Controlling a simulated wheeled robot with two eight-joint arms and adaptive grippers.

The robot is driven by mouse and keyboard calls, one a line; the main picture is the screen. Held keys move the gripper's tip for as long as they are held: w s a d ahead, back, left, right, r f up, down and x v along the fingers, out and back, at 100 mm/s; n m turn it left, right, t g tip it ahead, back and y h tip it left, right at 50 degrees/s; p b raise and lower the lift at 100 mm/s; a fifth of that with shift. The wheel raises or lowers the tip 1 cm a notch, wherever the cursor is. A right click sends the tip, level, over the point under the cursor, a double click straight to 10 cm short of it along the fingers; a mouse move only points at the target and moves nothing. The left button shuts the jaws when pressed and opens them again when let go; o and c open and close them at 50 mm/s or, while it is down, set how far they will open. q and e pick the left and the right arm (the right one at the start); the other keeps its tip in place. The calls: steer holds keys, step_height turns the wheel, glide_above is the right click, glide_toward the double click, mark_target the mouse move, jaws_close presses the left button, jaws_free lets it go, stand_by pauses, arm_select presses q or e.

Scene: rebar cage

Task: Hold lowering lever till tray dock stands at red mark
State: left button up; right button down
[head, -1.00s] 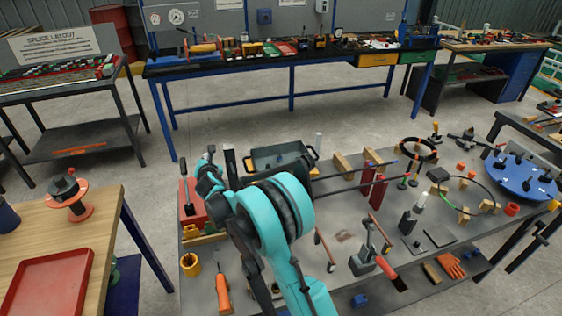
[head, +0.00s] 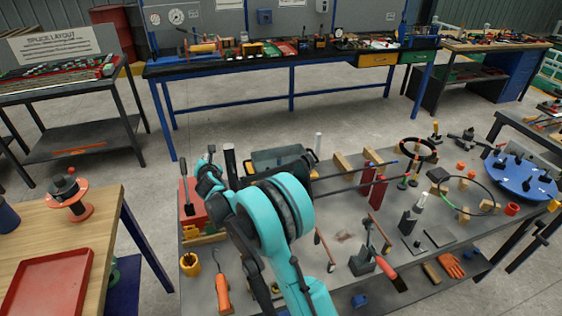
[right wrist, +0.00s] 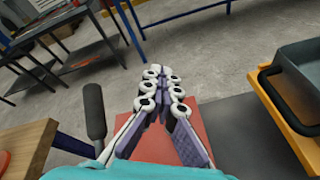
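A red base unit (head: 191,212) stands at the left end of the dark bench, with a black-handled lever (head: 184,168) rising from its left side. In the right wrist view the lever's black grip (right wrist: 95,110) stands left of my fingers, apart from them. My right gripper (right wrist: 160,72) is shut, its fingertips together above the red base, with nothing seen between them. It shows partly in the head view (head: 207,160). The dark tray (head: 283,158) stands right of it; a yellow-orange dock edge (right wrist: 292,122) runs along it. I cannot make out a red mark. My left gripper is out of view.
A yellow cup (head: 189,264) and an orange-handled hook (head: 223,294) lie at the bench's front left. Red posts (head: 372,188) and long bars stand right of the tray. A wooden table (head: 85,240) is to the left, with a floor gap between.

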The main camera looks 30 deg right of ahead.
steer(key=v, duration=0.7)
steer(key=shift+p, duration=0.4)
steer(key=shift+s+f, duration=0.1)
steer(key=shift+f, duration=0.05)
